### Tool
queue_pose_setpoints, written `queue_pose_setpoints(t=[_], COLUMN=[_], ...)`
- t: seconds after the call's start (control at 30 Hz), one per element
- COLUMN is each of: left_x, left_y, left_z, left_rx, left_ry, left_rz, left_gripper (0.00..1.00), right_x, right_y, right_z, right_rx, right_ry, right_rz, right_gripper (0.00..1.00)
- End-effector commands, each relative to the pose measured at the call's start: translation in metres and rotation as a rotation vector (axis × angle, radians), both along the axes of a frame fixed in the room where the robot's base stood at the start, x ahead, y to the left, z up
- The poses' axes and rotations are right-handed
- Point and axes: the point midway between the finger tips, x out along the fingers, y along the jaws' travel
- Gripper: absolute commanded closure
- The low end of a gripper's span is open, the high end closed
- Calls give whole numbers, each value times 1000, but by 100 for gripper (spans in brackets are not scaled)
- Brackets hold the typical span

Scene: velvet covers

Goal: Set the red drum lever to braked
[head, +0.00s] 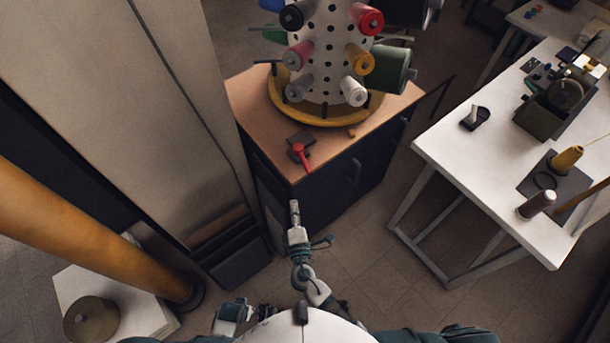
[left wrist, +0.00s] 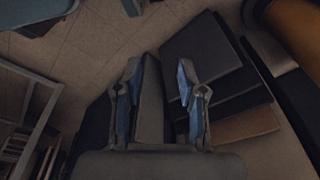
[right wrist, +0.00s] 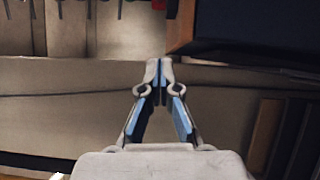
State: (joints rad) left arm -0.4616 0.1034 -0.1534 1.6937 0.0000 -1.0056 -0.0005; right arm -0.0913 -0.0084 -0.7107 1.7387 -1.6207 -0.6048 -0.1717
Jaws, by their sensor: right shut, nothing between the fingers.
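The red lever (head: 301,154) sits on a small dark base near the front corner of the wooden cabinet top (head: 258,120). Its red knob is toward the left and its arm slants toward the front edge. Behind it stands a white perforated drum (head: 330,45) on a yellow ring, carrying several coloured spools. My right gripper (head: 294,208) is in front of the cabinet, short of the lever and apart from it. In the right wrist view its fingers (right wrist: 159,66) are together and empty. My left gripper (left wrist: 159,68) has its fingers apart, with nothing between them; the lever is not in either wrist view.
A tall beige panel (head: 110,80) stands close on the left of the cabinet. A white table (head: 450,150) with tools and spools stands to the right, with open floor between. A thick yellow roll (head: 90,235) crosses the lower left. Dark boards (left wrist: 215,75) lie below my left gripper.

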Motion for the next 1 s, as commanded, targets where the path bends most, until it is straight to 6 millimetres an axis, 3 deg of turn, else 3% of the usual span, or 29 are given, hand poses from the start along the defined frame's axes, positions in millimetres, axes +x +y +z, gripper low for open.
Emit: queue_pose_setpoints(t=[0.27,0.73,0.77,1.0], left_x=[1,-8,-5,-20], left_y=[0,1,0,2], left_z=[1,-13,-9,-33], left_rx=[-1,1,-1,0], left_ry=[-5,6,0,12], left_rz=[0,-2,-2,-5], left_gripper=[60,60,60,60], right_x=[10,102,103,111], right_y=[1,8,3,-24], right_z=[1,3,3,6], right_rx=[1,3,0,1], right_ry=[0,1,2,1], right_rz=[-2,-2,-2,-1], right_gripper=[100,100,100,100])
